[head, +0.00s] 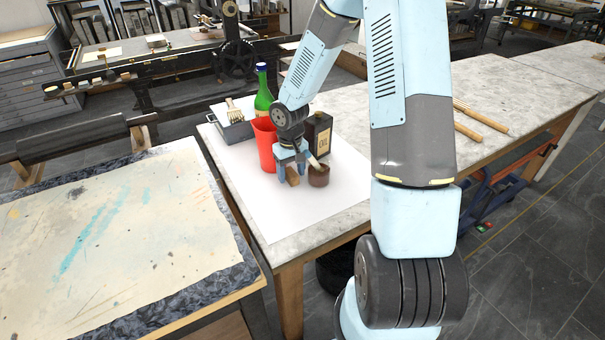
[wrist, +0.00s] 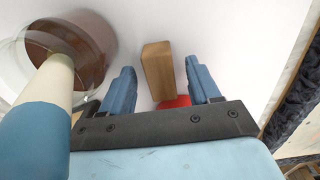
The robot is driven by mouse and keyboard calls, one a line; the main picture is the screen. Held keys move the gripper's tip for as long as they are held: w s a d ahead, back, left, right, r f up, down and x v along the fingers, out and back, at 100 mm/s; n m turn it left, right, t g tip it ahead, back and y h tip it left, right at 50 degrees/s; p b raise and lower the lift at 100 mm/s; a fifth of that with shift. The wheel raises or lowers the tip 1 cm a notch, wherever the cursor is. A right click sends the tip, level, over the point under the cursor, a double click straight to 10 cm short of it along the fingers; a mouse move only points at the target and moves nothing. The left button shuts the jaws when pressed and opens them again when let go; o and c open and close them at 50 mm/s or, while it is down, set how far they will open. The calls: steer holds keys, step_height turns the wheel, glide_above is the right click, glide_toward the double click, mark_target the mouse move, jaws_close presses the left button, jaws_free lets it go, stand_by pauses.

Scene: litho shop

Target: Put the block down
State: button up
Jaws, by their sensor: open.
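A brown wooden block (head: 293,178) is on the white sheet (head: 290,215) on the stone-topped table. My gripper (head: 292,168) is low over the sheet with its blue fingers on either side of the block. In the wrist view the block (wrist: 158,72) lies between the open fingers (wrist: 161,88), with a visible gap on each side. The block's near end is partly hidden in the head view by a finger.
A brown pot (head: 319,178) with a pale-and-blue handled tool (wrist: 45,100) stands close beside the gripper. A red cup (head: 264,146), black oil can (head: 320,134), green bottle (head: 263,98) and grey tray (head: 236,131) stand behind. The sheet's front is clear.

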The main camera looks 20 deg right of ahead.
steer(key=shift+f, duration=0.4)
steer(key=c, duration=1.1)
